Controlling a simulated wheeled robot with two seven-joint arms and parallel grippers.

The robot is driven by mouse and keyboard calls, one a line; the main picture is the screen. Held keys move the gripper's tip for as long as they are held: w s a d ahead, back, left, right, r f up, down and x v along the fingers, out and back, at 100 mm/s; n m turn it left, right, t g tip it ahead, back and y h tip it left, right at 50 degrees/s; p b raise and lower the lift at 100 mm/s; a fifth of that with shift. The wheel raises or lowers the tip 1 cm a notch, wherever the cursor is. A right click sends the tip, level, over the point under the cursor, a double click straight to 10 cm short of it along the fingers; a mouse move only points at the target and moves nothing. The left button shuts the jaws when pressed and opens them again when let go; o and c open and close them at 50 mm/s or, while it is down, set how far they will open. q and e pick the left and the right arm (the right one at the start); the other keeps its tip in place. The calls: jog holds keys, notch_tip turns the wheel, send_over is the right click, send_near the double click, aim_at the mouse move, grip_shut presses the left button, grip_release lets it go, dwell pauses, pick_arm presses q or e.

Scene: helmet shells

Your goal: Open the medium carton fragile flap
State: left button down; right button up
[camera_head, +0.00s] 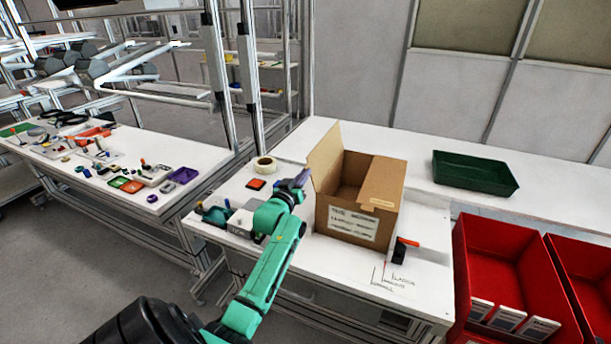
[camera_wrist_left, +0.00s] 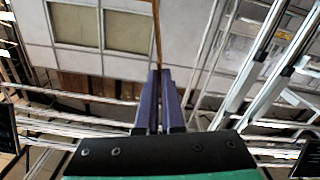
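The medium carton (camera_head: 352,218) is a brown box with a white printed label on its front, standing on the white table. Its left flap (camera_head: 325,158) stands up, tilted slightly outward. Its right flap (camera_head: 384,182) lies inward over part of the opening. My left gripper (camera_head: 303,176) is at the outer edge of the left flap. In the left wrist view its purple fingers (camera_wrist_left: 160,72) are close together, with the thin brown flap edge (camera_wrist_left: 157,38) running to between their tips. Whether the flap bears a fragile mark cannot be read. My right gripper is not in view.
A tape roll (camera_head: 264,166) and small orange item (camera_head: 256,184) lie left of the carton. A black-and-orange tool (camera_head: 401,250) lies at its right front. A green tray (camera_head: 475,172) is behind right; red bins (camera_head: 510,265) stand at right. A cluttered side table is at left.

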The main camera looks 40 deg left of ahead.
pick_arm(q)
jog(key=shift+f, duration=0.1)
jog(key=c, duration=1)
grip_release()
jog(key=shift+c, duration=0.2)
jog(key=b+v, duration=0.3)
jog(key=v, duration=1.1)
jog(key=shift+s, duration=0.25)
jog(key=shift+d, duration=0.15)
